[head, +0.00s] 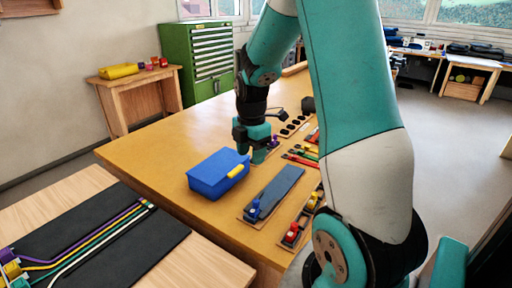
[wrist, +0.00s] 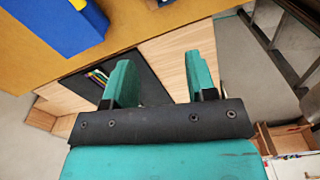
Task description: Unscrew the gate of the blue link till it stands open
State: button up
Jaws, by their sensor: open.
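A small blue piece, which looks like the blue link (head: 253,211), lies at the near end of a blue-grey strap (head: 277,188) on a board. It is too small to tell whether its gate is open or shut. The blue link does not show in the wrist view.
A red link (head: 292,233) lies to the right, partly beside my arm. Other boards lie behind. The table's left part (head: 150,150) is clear.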

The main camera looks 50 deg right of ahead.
aim_at(256, 200)
jog(key=shift+n, duration=0.3)
jog(key=f+p, duration=0.1)
jog(key=f, duration=0.5)
jog(key=d+f+p, duration=0.1)
jog(key=f, duration=0.5)
jog(key=f+p, duration=0.1)
jog(key=f, duration=0.5)
jog(key=shift+s+d+p, duration=0.1)
jog(key=shift+d+p, duration=0.3)
grip_shut()
jog(key=n, duration=0.7)
grip_release()
jog(key=shift+r, duration=0.15)
